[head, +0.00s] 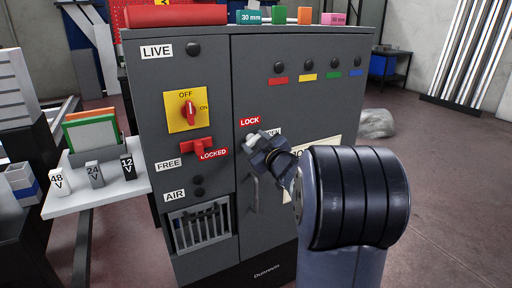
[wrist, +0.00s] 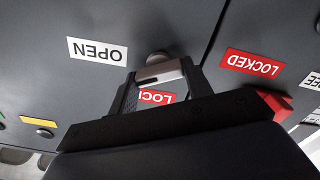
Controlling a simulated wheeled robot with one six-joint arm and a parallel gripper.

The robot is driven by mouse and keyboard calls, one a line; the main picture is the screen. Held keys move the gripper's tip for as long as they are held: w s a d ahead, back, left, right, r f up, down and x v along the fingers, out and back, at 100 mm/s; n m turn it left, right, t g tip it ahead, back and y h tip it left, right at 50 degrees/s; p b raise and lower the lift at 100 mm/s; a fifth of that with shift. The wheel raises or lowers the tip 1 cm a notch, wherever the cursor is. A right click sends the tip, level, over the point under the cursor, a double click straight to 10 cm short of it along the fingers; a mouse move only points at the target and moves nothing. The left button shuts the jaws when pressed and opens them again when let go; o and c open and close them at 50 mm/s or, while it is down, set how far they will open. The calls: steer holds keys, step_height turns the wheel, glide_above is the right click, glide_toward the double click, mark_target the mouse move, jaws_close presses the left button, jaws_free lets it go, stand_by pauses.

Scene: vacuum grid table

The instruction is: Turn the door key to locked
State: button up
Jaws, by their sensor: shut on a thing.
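The grey cabinet door (head: 300,110) carries a red LOCK label (head: 250,121) and a white OPEN label, which shows whole in the wrist view (wrist: 97,50). My gripper (head: 258,143) is at the door's left edge, just below the LOCK label. In the wrist view my gripper (wrist: 160,75) has its two fingers on either side of the silver door key (wrist: 160,70) and is shut on it. The round lock (wrist: 157,57) shows just behind the key. The LOCK label (wrist: 156,97) is partly covered between the fingers. I cannot tell the key's exact turn.
Left of the door are a red lever (head: 197,147) with FREE and LOCKED labels and a yellow rotary switch (head: 187,110). A door handle (head: 254,194) is below my gripper. A white shelf (head: 95,192) with voltage blocks juts out at left.

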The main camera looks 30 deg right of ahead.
steer(key=shift+o, duration=0.2)
steer(key=n+b, duration=0.1)
steer(key=n, duration=0.1)
steer(key=n+b, duration=0.1)
steer(key=n, duration=0.1)
steer(key=n+b, duration=0.1)
steer(key=n, duration=0.1)
steer(key=shift+a+f, duration=0.1)
steer(key=shift+f, duration=0.15)
steer(key=n+b, duration=0.3)
steer(key=n, duration=0.3)
steer(key=o, duration=1)
steer(key=shift+c, duration=0.2)
steer(key=shift+r, duration=0.1)
steer(key=s+p, duration=0.1)
steer(key=s, duration=0.9)
steer(key=shift+s, duration=0.4)
